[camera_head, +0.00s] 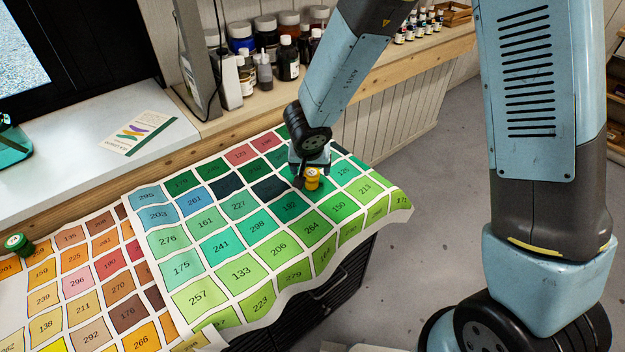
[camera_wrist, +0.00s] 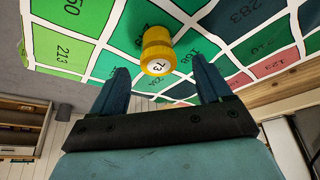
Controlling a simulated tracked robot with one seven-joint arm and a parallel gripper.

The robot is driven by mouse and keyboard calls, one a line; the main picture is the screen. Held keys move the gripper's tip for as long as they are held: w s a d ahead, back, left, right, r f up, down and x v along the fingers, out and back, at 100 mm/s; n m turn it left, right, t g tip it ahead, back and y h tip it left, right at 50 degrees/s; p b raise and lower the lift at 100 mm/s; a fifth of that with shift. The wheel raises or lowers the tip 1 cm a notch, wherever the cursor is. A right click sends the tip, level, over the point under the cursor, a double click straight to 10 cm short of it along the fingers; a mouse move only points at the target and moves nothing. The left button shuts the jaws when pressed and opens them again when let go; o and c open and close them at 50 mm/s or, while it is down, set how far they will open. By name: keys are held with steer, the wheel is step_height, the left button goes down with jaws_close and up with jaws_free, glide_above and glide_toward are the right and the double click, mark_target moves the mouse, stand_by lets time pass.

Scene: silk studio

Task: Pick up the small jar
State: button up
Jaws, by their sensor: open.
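The small jar (camera_head: 312,179) is yellow and stands on the colour-chart cloth near its far right part. In the wrist view the jar (camera_wrist: 156,48) shows a lid numbered 73 and lies just beyond the fingertips, about midway between them. My gripper (camera_head: 306,174) is at the jar in the head view and hides part of the cloth behind it. In the wrist view my gripper (camera_wrist: 162,75) has its two fingers wide apart with nothing between them. Whether a finger touches the jar cannot be told.
The numbered cloth (camera_head: 206,247) drapes over a dark cabinet's edge. A second cloth (camera_head: 78,283) in orange and brown lies at left, with a green-lidded jar (camera_head: 17,243) on it. Several bottles and jars (camera_head: 288,58) stand on the back ledge. Grey floor (camera_head: 437,145) is open at right.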

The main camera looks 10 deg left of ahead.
mark_target(312, 174)
steer(key=shift+x, duration=2.8)
steer(key=shift+s+d, duration=0.1)
steer(key=shift+d, duration=0.05)
steer(key=c, duration=1.1)
